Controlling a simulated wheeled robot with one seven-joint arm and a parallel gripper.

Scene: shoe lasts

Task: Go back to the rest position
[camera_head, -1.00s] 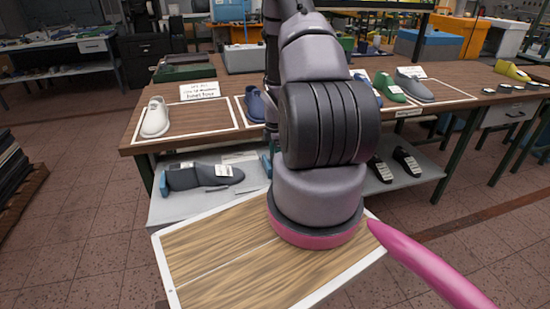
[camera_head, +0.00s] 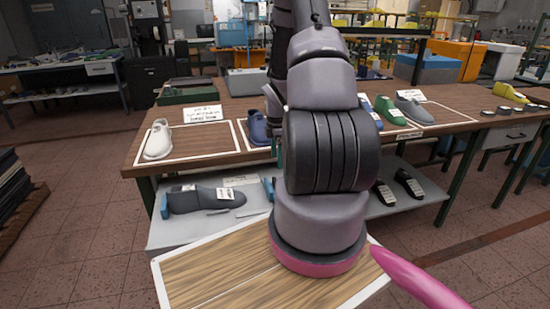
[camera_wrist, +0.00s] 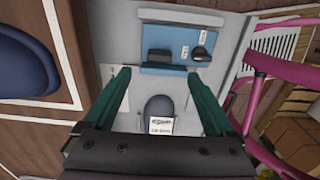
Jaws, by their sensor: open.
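My gripper (camera_wrist: 160,74) shows in the wrist view with its two dark green fingers wide apart and nothing held between them. Beyond the fingers, a dark grey shoe last (camera_wrist: 158,104) with a white label lies on the grey lower shelf. In the head view my arm hides most of the gripper. A white last (camera_head: 158,140) and a blue last (camera_head: 257,128) stand in white-outlined areas on the tabletop. The blue last also shows at the left of the wrist view (camera_wrist: 22,65). A green last (camera_head: 389,109) and a grey last (camera_head: 414,111) stand to the right.
The wooden table (camera_head: 205,139) has a lower shelf (camera_head: 185,232) holding a dark labelled last (camera_head: 204,199). Black lasts (camera_head: 408,183) lie on the shelf's right. A blue tray (camera_wrist: 178,42) with dark items shows beyond the fingers. The floor right of the table is open.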

